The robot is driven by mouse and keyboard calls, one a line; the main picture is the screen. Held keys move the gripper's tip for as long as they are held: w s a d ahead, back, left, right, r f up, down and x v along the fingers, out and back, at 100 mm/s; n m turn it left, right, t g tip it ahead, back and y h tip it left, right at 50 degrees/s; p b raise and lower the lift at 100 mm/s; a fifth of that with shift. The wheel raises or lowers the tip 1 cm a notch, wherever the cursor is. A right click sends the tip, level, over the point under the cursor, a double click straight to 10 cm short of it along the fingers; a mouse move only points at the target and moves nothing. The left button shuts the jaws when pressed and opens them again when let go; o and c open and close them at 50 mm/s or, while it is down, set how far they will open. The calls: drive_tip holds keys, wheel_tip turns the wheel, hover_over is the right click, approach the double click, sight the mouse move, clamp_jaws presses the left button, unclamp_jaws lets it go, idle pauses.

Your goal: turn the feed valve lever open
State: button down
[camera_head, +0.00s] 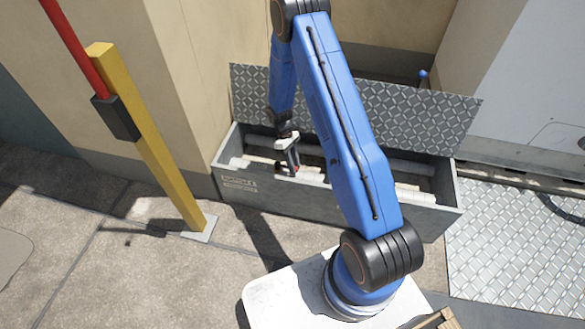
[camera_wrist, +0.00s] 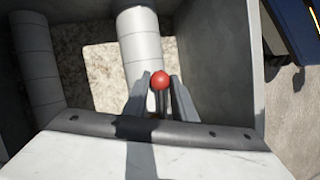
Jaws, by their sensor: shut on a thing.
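A red ball knob (camera_wrist: 160,80) sits between the fingertips of my gripper (camera_wrist: 160,95) in the wrist view. A dark stem shows below the knob, so it looks like the end of a lever. The fingers are shut on this lever, one on each side. In the head view my gripper (camera_head: 291,163) reaches down into the left part of a long grey box (camera_head: 335,203). The lever's lower part and the valve body are hidden.
Pale pipes (camera_wrist: 142,45) run through the box. Its diamond-plate lid (camera_head: 390,112) stands raised behind it. A blue knob (camera_head: 423,74) shows above the lid. A yellow post (camera_head: 150,140) with a red bar (camera_head: 72,45) stands left. Diamond plating (camera_head: 510,240) covers the right floor.

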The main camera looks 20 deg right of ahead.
drive_tip(key=shift+w+d+n+h, duration=0.3)
drive_tip(key=shift+w+n, duration=0.1)
drive_tip(key=shift+n, duration=0.3)
drive_tip(key=c, duration=1.5)
unclamp_jaws()
drive_tip(key=shift+o, duration=0.2)
drive_tip(key=shift+r, duration=0.1)
drive_tip(key=v, duration=1.7)
drive_tip(key=shift+r, duration=0.15)
